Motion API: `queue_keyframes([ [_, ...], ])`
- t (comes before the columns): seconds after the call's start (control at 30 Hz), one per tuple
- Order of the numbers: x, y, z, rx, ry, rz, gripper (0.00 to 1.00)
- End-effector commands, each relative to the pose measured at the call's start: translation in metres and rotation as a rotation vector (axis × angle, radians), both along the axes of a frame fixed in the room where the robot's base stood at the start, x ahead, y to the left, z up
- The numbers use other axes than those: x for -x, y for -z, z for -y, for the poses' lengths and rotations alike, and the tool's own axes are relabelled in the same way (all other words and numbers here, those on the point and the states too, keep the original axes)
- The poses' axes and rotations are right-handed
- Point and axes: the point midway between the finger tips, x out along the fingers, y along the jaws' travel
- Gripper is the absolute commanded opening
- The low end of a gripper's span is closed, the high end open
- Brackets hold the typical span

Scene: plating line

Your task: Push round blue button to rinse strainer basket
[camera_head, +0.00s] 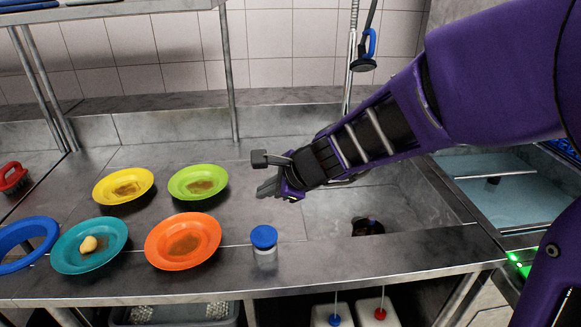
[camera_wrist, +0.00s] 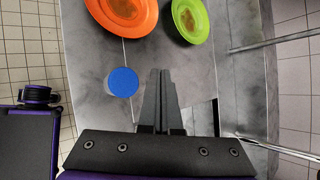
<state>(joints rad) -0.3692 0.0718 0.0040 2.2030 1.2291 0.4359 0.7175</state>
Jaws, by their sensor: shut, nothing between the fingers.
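The round blue button (camera_head: 264,237) sits on top of a short pale cylinder at the front of the metal counter, right of the orange plate. In the wrist view the button (camera_wrist: 122,82) is a blue disc left of my fingers. My gripper (camera_head: 266,190) is shut and empty, above the counter behind the button and apart from it. In the wrist view its fingers (camera_wrist: 161,74) lie together. A dark round object (camera_head: 367,226) lies in the sink; I cannot tell if it is the strainer basket.
Orange (camera_head: 160,261), green (camera_head: 205,171), yellow (camera_head: 105,200) and teal (camera_head: 70,264) plates stand on the counter left of the button. The sink (camera_head: 320,216) opens to its right. A spray head (camera_head: 363,64) hangs behind. The counter around the button is clear.

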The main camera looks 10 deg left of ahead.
Motion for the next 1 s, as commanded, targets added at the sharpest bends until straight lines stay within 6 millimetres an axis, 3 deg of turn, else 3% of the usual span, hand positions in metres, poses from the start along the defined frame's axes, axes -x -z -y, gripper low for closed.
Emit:
queue_keyframes([
  [0.47, 0.002, 0.006, 0.000, -0.002, 0.005, -0.009, 0.00],
  [1.0, 0.001, 0.078, 0.000, -0.002, 0.005, -0.008, 0.00],
])
